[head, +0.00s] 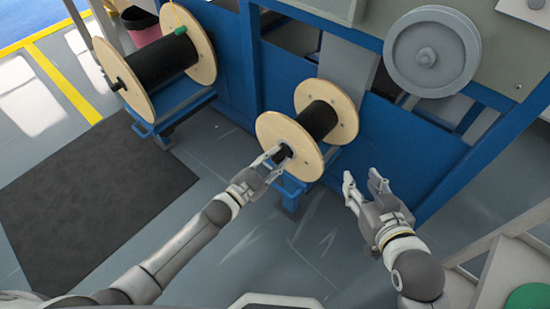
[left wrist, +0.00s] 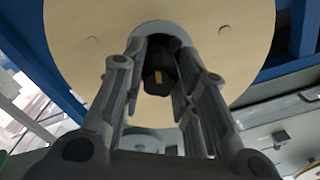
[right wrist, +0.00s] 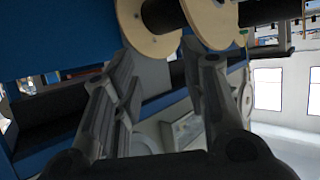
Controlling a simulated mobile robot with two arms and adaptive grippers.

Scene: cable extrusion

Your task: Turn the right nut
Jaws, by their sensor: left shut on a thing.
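The right spool (head: 318,120) has two pale wooden flanges and a black core, and sits on a blue stand. The right nut (left wrist: 158,78) is a dark piece at the centre of its near flange (left wrist: 80,40). My left gripper (head: 277,161) is at that flange's centre, with its fingers on either side of the nut, shut on it. In the head view the fingers partly hide the nut. My right gripper (head: 363,178) is open and empty, to the right of the spool and apart from it. It also shows open in the right wrist view (right wrist: 160,70).
A left spool (head: 160,62) with a green piece (head: 181,30) stands on another blue stand. A grey wheel (head: 432,52) is on the machine at the upper right. A dark mat (head: 90,195) lies on the floor at left. A shelf (head: 500,262) stands at lower right.

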